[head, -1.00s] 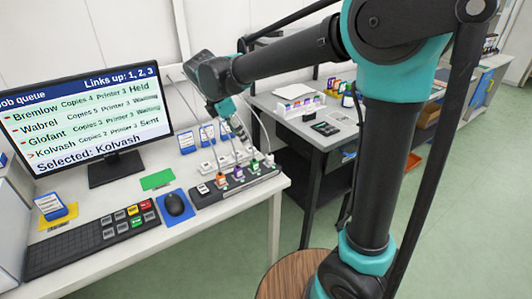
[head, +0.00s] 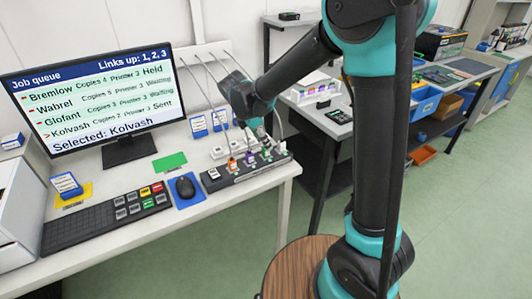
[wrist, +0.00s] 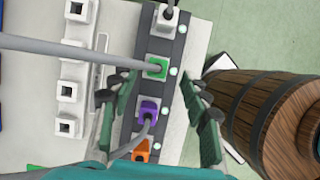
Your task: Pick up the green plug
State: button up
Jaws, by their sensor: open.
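The green plug (wrist: 157,68) sits in a dark socket strip (wrist: 137,130) in the wrist view, with a grey cable running left from it. It is small in the head view, partly behind my gripper's end. My gripper (wrist: 153,82) is open above the strip. Its two green-padded fingers lie on either side of the strip, with the green plug near the gap between the tips. The fingers do not appear shut on anything. In the head view my gripper (head: 262,128) is low over the strip.
A purple plug (wrist: 148,108) and an orange plug (wrist: 141,148) sit in the strip nearer my palm. A white plug (wrist: 167,13) sits beyond the green one. White sockets (wrist: 69,92) line the left. In the head view, a mouse (head: 185,187) and keyboard (head: 100,214) lie left.

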aim_at(266, 153)
jog(key=x, duration=0.4)
jog(key=shift+w+f, duration=0.2)
jog(key=shift+f, duration=0.2)
jog(key=shift+c, duration=0.6)
grip_shut()
